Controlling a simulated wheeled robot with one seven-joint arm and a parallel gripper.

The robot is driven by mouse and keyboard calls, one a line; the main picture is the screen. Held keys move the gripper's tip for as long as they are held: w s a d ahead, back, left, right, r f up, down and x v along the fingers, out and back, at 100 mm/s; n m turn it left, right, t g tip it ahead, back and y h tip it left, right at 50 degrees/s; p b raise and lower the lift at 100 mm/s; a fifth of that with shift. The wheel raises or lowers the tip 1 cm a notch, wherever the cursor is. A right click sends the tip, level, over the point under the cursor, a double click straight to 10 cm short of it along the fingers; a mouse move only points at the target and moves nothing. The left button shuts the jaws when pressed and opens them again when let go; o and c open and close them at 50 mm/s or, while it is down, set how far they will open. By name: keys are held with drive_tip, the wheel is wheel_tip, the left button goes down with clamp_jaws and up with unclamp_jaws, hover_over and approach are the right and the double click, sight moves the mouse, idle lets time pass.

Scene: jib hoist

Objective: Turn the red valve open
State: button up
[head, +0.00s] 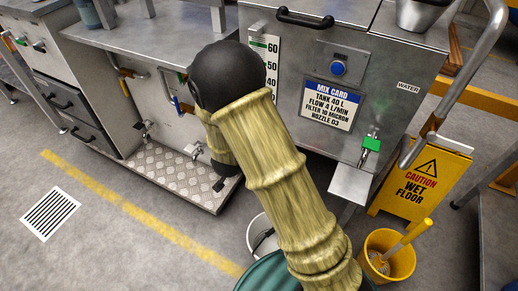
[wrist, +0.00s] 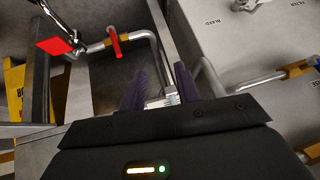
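In the wrist view, a red lever handle (wrist: 115,43) sits on a grey pipe beside an orange-brown fitting, up and left of my fingers. A flat red square piece (wrist: 54,45) is at the upper left, next to a chrome fitting. I cannot tell which of the two is the red valve. My gripper (wrist: 160,82) has its two dark fingers apart, pointing toward the pipework, with no object clearly held between them. It appears apart from both red pieces. In the head view my arm hides the gripper, and no red valve shows.
In the wrist view, grey panels marked BLEED (wrist: 225,30) fill the right, with a pipe (wrist: 265,80) across them. In the head view, a green-handled tap (head: 371,143), a yellow wet-floor sign (head: 425,178) and a yellow bucket (head: 393,263) stand at right. Floor at left is mostly clear.

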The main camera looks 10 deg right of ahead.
drive_tip(key=s+d+r+n+g+y+p, duration=0.1)
drive_tip(key=s+d+r, duration=0.1)
drive_tip(key=r, duration=0.3)
drive_tip(key=s+d+r+n+g+y+p, duration=0.1)
drive_tip(key=s+d+r+n, duration=0.1)
drive_tip(key=s+r, duration=0.2)
wheel_tip(320, 180, up, 3)
drive_tip(key=shift+s+d+f+y+p, duration=0.15)
drive_tip(key=shift+d+f+y+p, duration=0.05)
drive_tip(key=shift+d+y+p, duration=0.2)
